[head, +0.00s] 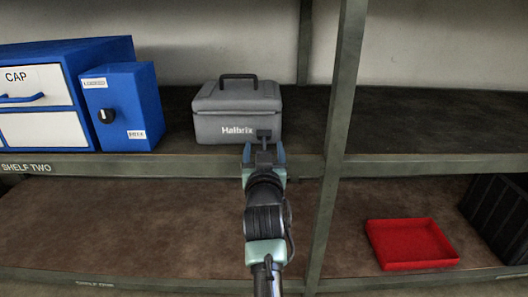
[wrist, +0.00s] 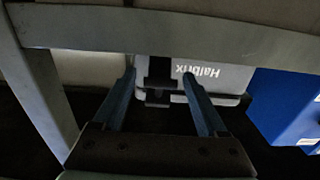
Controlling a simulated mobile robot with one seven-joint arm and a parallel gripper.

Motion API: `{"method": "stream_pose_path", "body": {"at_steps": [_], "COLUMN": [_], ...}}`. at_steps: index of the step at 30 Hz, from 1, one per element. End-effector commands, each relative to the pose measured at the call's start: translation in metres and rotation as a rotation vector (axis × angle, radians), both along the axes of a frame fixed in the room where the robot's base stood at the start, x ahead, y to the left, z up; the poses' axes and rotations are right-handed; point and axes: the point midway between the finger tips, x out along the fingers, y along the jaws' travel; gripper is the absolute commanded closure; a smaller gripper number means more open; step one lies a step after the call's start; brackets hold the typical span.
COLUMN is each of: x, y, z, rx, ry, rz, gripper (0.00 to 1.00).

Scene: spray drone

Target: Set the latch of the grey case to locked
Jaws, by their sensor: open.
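The grey case (head: 236,112), marked Halbrix, stands closed on the upper shelf with a dark carry handle on its lid. It also shows upside down in the wrist view (wrist: 232,80). Its dark latch (head: 263,135) is at the right of the front face. In the wrist view the latch (wrist: 158,72) appears between the two blue fingers. My gripper (head: 263,150) is open in front of the latch, with a finger to each side; contact cannot be told. I cannot tell the latch's setting for sure.
A blue cabinet (head: 130,82) with a black knob stands left of the case. A shelf upright (head: 342,110) rises to the right. The shelf's front edge (head: 190,164) runs below the case. A red tray (head: 410,262) and a black crate (head: 500,215) are on the lower shelf.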

Motion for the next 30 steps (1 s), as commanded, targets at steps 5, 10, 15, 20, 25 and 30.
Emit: {"method": "stream_pose_path", "body": {"at_steps": [5,10,15,20,25,30], "x": [-0.0002,-0.0003,-0.0003,-0.0004,-0.0004,-0.0004], "y": [0.0001,0.0001,0.0001,0.0001,0.0001,0.0000], "z": [0.0003,0.0003,0.0002,0.0002,0.0001,0.0000], "rx": [0.000,0.000,0.000,0.000,0.000,0.000], "ry": [0.000,0.000,0.000,0.000,0.000,0.000], "rz": [0.000,0.000,0.000,0.000,0.000,0.000], "gripper": [0.34,0.65,0.95,1.00,1.00,1.00]}}
